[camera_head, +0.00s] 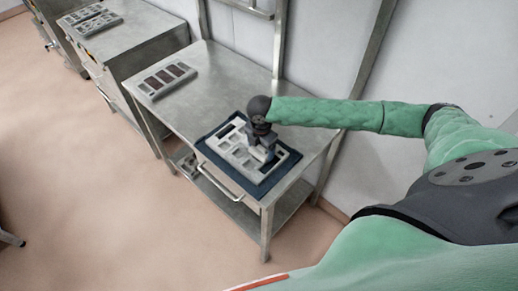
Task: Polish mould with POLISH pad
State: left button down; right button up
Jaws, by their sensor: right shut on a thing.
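A grey mould (241,169) with several rectangular cavities lies on a dark blue mat (211,142) on the steel table. My right gripper (261,148) is over the mould's right part, pointing down. It is shut on a small pale thing, which I take to be the polish pad (259,154); no label can be read. The pad is at or just above the mould's face, and I cannot tell whether it touches. The gripper hides part of the mould. My left gripper is not in view.
A second mould (167,79) with dark-filled cavities lies on the same steel table (214,83), towards the back left. Another steel bench (133,36) with trays (92,20) stands at upper left. Uprights of a frame (279,40) rise behind the table.

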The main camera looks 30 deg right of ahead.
jog(key=shift+w+d+f, duration=0.1)
jog(key=shift+w+d, duration=0.15)
jog(key=shift+d, duration=0.4)
jog(key=shift+w+d, duration=0.2)
jog(key=shift+d, duration=0.45)
jog(key=shift+w, duration=0.1)
jog(key=shift+w+a+r, duration=0.1)
jog(key=shift+w+a, duration=0.25)
jog(key=shift+w, duration=0.55)
jog(key=shift+w+a+r, duration=0.1)
jog(key=shift+w+a, duration=0.2)
jog(key=shift+w, duration=0.65)
jog(key=shift+w+a, duration=0.35)
jog(key=shift+w, duration=0.55)
jog(key=shift+w+a+f, duration=0.1)
jog(key=shift+w+a, duration=0.15)
jog(key=shift+w, duration=0.5)
jog(key=shift+w+a, duration=0.25)
jog(key=shift+w, duration=0.45)
jog(key=shift+w, duration=0.1)
jog(key=shift+w+a+f, duration=0.1)
jog(key=shift+w+a, duration=0.15)
jog(key=shift+w, duration=0.4)
jog(key=shift+w+a, duration=0.25)
jog(key=shift+w, duration=0.35)
jog(key=shift+s, duration=0.1)
jog(key=shift+s, duration=0.1)
